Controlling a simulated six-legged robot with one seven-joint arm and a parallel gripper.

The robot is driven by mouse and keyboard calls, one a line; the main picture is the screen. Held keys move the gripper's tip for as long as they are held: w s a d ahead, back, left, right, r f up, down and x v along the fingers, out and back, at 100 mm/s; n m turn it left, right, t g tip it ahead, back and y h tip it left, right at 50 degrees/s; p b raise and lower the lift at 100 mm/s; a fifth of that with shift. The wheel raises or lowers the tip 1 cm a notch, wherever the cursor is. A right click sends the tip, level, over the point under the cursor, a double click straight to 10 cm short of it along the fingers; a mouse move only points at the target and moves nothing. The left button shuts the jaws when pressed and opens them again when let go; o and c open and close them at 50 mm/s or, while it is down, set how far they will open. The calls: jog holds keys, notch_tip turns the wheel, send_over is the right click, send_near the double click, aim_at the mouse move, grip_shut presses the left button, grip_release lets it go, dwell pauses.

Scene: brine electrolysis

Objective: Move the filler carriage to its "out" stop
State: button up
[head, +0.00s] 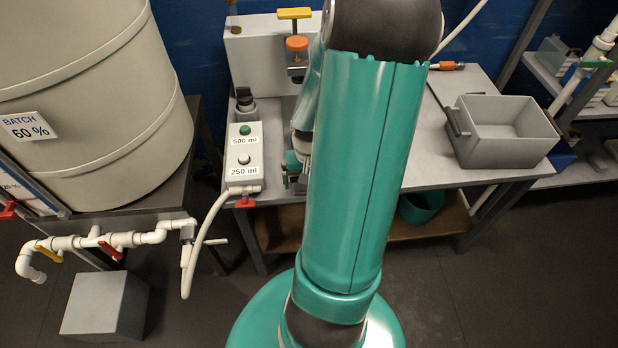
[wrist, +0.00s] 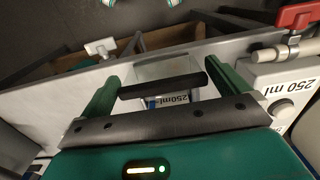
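The filler stands on the bench in the head view, with a grey housing (head: 262,55), a yellow lever (head: 294,13) and an orange knob (head: 297,43). My arm hides most of the space below them, including the carriage. In the wrist view a dark bar (wrist: 163,88) lies between the two green fingers of my gripper (wrist: 165,84). The fingers are wide apart, near the bar's ends; I cannot tell whether they touch it. A pale vessel (wrist: 168,67) and a label reading 250 ml (wrist: 174,98) show beyond and below the bar. The carriage's stop marks are not readable.
A button box (head: 243,155) marked 500 ml and 250 ml stands left of my arm. A white hose (head: 200,235) hangs at the bench's front. A grey open bin (head: 500,135) sits at the bench's right. A large tank (head: 95,100) and pipes (head: 105,240) stand left.

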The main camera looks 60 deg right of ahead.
notch_tip(320, 180, up, 14)
dwell(0.6)
jog(key=shift+w+f, duration=0.1)
dwell(0.4)
jog(key=w+a+r+n+t, duration=0.1)
jog(key=a+r, duration=0.4)
jog(key=a, duration=0.5)
jog(key=w+a+r+n+t, duration=0.1)
jog(key=a+r+n, duration=0.3)
jog(key=a, duration=0.5)
jog(key=a+r+n+t, duration=0.3)
jog(key=a+r+n, duration=0.1)
jog(key=a, duration=0.6)
jog(key=shift+w+a+r+n+t, duration=0.3)
jog(key=shift+w+r+n, duration=0.1)
jog(key=shift+r, duration=0.45)
